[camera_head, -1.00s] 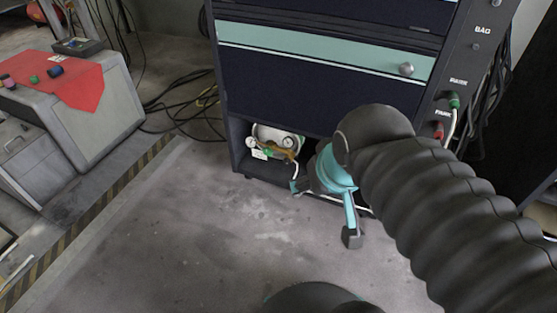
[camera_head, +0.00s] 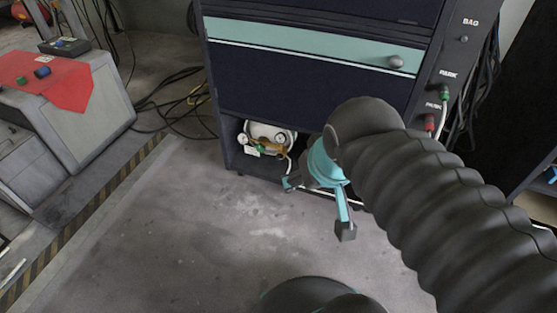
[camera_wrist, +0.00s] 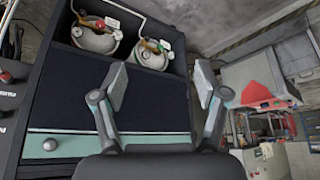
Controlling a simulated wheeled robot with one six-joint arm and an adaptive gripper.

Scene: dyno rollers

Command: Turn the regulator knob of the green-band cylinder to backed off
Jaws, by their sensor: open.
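A white cylinder (camera_head: 270,131) lies in the lower bay of the dark cabinet, with gauges and a brass regulator on its front. A green knob (camera_head: 262,149) sits on that regulator. In the wrist view, which looks turned over, the green-knob cylinder (camera_wrist: 149,60) lies on the right. A second white cylinder (camera_wrist: 93,41) with a red part at its regulator lies to its left. My gripper (camera_head: 318,207) is open and empty, in front of the bay and apart from the cylinders; it also shows in the wrist view (camera_wrist: 160,86). My arm hides the bay's right part.
The cabinet (camera_head: 300,95) has a teal drawer strip with a round knob (camera_head: 396,62). Hose fittings (camera_head: 445,94) are on its right side. A grey bench with a red cloth (camera_head: 62,88) stands at left. Black cables lie behind. The floor (camera_head: 190,230) in front is clear.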

